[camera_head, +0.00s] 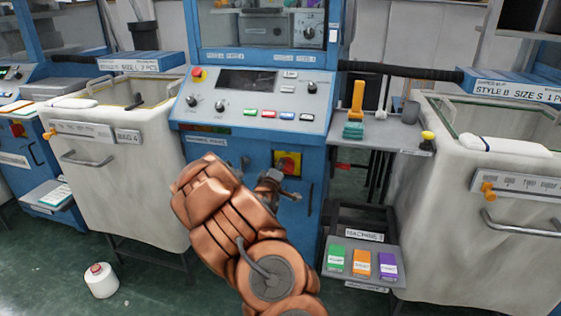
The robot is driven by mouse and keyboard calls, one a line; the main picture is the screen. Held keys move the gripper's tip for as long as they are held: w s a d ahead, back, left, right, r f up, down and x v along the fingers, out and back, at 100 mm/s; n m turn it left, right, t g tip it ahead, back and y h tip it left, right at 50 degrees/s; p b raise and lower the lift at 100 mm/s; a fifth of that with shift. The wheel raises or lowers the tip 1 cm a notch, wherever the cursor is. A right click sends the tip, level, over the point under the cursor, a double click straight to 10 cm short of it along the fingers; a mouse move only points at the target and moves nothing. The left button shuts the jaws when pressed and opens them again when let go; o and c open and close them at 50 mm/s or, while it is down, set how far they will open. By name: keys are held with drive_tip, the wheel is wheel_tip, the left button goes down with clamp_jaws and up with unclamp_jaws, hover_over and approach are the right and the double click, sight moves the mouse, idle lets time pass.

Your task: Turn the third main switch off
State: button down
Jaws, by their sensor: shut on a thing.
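The main switch (289,158), a red rotary handle on a yellow plate, is on the blue front panel of the middle knitting machine (257,150). My gripper (279,180) is at the lower part of this switch and is shut on its handle. The gripper and arm cover part of the panel, and the exact angle of the handle is hard to tell. Another red and yellow main switch (17,130) shows on the machine at the far left.
A control panel (250,98) with buttons and knobs is above the switch. Fabric bins (110,185) and (470,215) flank the machine. A low shelf (362,262) with coloured boxes stands right of my arm. A yarn cone (101,280) is on the floor.

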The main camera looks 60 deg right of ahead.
drive_tip(key=shift+w+f+n, duration=0.1)
drive_tip(key=shift+f+n, duration=0.1)
drive_tip(key=shift+n, duration=0.9)
drive_tip(key=shift+f+n, duration=0.2)
drive_tip(key=shift+n, duration=0.9)
drive_tip(key=c, duration=1.1)
unclamp_jaws()
drive_tip(key=shift+a, duration=0.15)
drive_tip(key=v, duration=0.7)
drive_tip(key=shift+a, duration=0.1)
